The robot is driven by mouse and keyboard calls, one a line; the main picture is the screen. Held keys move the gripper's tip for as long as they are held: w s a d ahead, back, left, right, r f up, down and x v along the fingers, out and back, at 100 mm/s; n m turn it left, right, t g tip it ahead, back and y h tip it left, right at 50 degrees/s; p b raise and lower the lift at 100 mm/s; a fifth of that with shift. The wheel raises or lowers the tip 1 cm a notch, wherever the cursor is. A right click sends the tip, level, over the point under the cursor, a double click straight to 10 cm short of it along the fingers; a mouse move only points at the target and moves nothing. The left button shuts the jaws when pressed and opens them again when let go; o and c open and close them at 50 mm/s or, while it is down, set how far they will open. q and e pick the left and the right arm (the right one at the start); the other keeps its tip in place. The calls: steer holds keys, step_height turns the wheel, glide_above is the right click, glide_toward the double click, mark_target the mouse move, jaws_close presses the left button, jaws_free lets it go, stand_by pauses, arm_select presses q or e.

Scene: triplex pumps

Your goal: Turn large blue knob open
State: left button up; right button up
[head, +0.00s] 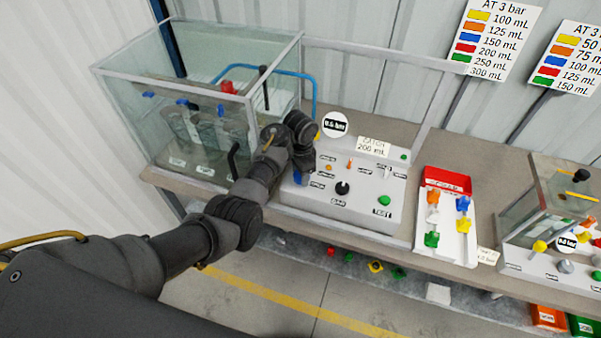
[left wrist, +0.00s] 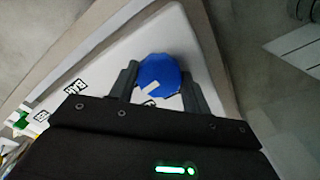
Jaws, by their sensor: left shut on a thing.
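The large blue knob (left wrist: 158,74) sits on the pale control panel, with a small white mark on its face. In the left wrist view my left gripper (left wrist: 159,82) has one finger on each side of it and is shut on it. In the head view a bit of the blue knob (head: 298,177) shows just below my left gripper (head: 300,163), at the left part of the control panel (head: 365,216). The arm and gripper hide most of the knob there. My right gripper is in neither view.
A glass tank (head: 190,120) stands left of the panel, with a metal frame around the station. A black knob (head: 342,188) and a green button (head: 384,200) are to the right on the panel. A tray (head: 455,240) with colored parts lies further right.

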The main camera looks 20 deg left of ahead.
arm_select(q)
steer(key=o, duration=1)
